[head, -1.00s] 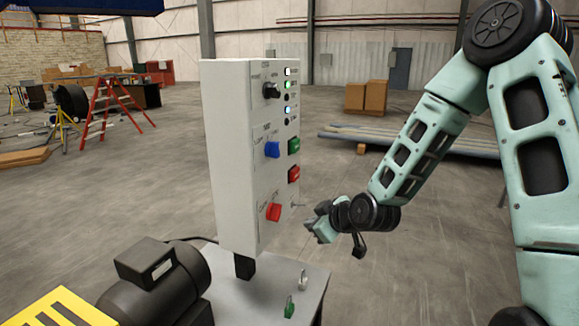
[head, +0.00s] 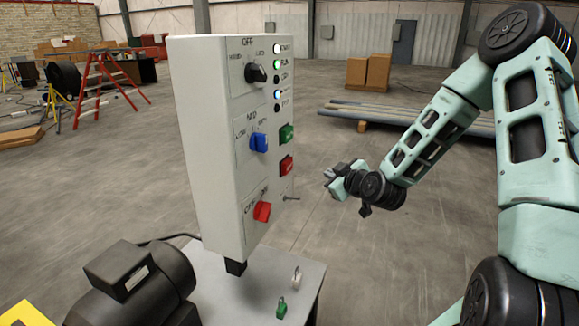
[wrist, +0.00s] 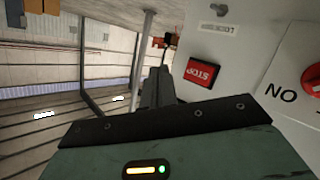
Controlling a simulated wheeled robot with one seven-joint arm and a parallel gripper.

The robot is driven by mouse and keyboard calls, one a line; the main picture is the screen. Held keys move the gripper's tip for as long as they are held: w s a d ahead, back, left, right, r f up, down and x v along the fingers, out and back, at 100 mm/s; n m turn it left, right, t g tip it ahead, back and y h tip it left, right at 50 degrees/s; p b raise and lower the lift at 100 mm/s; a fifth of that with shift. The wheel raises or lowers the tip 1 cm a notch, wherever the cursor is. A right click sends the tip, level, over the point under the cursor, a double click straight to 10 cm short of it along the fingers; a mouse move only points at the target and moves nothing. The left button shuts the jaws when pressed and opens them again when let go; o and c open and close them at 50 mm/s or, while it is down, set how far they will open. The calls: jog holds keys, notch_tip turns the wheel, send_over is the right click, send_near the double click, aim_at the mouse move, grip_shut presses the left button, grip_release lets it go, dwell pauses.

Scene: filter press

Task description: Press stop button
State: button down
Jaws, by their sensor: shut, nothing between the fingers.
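The red stop button (head: 286,165) is on the right side of the grey control panel's front (head: 220,185), just below a green button (head: 287,134). In the wrist view the stop button (wrist: 202,72) shows large, its lettering inverted, right of the gripper's fingers. My gripper (head: 330,174) is to the right of the panel in the head view, at about the height of the stop button and apart from it. In the wrist view my gripper (wrist: 158,78) is shut and empty, its fingers beside the button.
A black motor (head: 135,285) sits beside the table (head: 258,275). Open floor lies right of the panel.

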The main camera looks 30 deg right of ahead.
aim_at(291, 165)
jog(key=shift+w, duration=0.1)
jog(key=w+a, duration=0.5)
jog(key=w, duration=0.1)
jog(key=shift+w+a, duration=0.2)
jog(key=shift+w, duration=0.15)
dwell(2.0)
jog(key=shift+w+a, duration=0.3)
jog(key=shift+w, duration=0.05)
jog(key=shift+w+a+b, duration=0.4)
jog(key=shift+w, duration=0.1)
dwell(0.9)
jog(key=shift+s+d, duration=0.65)
jog(key=shift+s, duration=0.2)
jog(key=shift+s+d, duration=0.1)
jog(key=shift+s+d+b, duration=0.2)
jog(key=shift+s+d, duration=0.55)
jog(key=shift+s, duration=0.2)
jog(key=shift+s+d+b, duration=0.15)
jog(key=shift+s+d, duration=0.55)
jog(key=shift+s, duration=0.2)
